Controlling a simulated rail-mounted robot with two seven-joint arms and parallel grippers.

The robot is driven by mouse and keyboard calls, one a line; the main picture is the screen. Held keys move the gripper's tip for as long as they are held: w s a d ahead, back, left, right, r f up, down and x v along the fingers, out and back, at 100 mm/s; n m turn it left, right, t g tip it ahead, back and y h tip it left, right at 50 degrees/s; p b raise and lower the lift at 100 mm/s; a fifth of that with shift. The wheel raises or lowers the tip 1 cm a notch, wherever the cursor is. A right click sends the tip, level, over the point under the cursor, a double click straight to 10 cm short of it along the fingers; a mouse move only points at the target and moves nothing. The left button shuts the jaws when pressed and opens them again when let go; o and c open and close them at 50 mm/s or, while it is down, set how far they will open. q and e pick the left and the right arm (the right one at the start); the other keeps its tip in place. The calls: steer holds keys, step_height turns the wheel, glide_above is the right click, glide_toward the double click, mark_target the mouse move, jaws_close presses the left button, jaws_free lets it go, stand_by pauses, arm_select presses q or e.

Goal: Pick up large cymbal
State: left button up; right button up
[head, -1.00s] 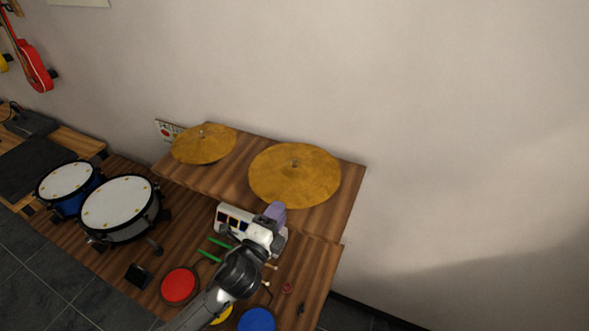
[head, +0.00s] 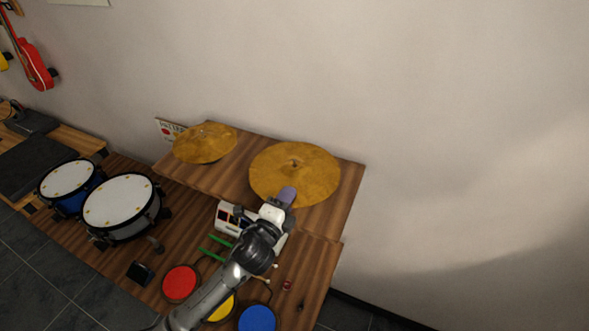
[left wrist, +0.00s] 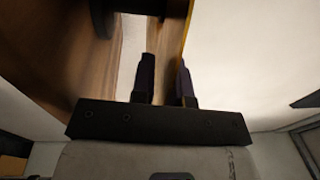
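The large cymbal (head: 295,168) is a round gold disc with a small knob at its centre. It lies on the right part of the raised wooden shelf in the head view. My left gripper (head: 287,195) reaches up from below, and its purple-grey fingers overlap the cymbal's near rim in the picture. Contact cannot be told. In the left wrist view, the two dark fingers (left wrist: 166,80) stand apart with a gap between them, and nothing is clearly held. A thin yellowish edge runs beside the right finger; I cannot tell what it is. My right gripper is not in view.
A smaller cymbal (head: 205,143) lies left on the shelf (head: 328,205). Below are a white device (head: 228,217), red (head: 180,283), yellow and blue (head: 257,319) pads and green sticks. Drums (head: 120,206) stand left. The wall is close behind the shelf.

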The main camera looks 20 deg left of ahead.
arm_select(q)
jaws_close()
steer(key=shift+r, duration=0.1)
steer(key=shift+r, duration=0.55)
steer(key=r, duration=0.1)
steer(key=d+r, duration=0.1)
steer(key=r, duration=0.1)
steer(key=shift+s+r, duration=0.1)
steer(key=shift+r, duration=0.1)
steer(key=s+d+r, duration=0.2)
steer(key=d+r, duration=0.4)
steer(key=d, duration=0.4)
steer(key=shift+s+d+r+b, duration=0.2)
steer(key=shift+s+b, duration=0.1)
steer(key=shift+b, duration=0.05)
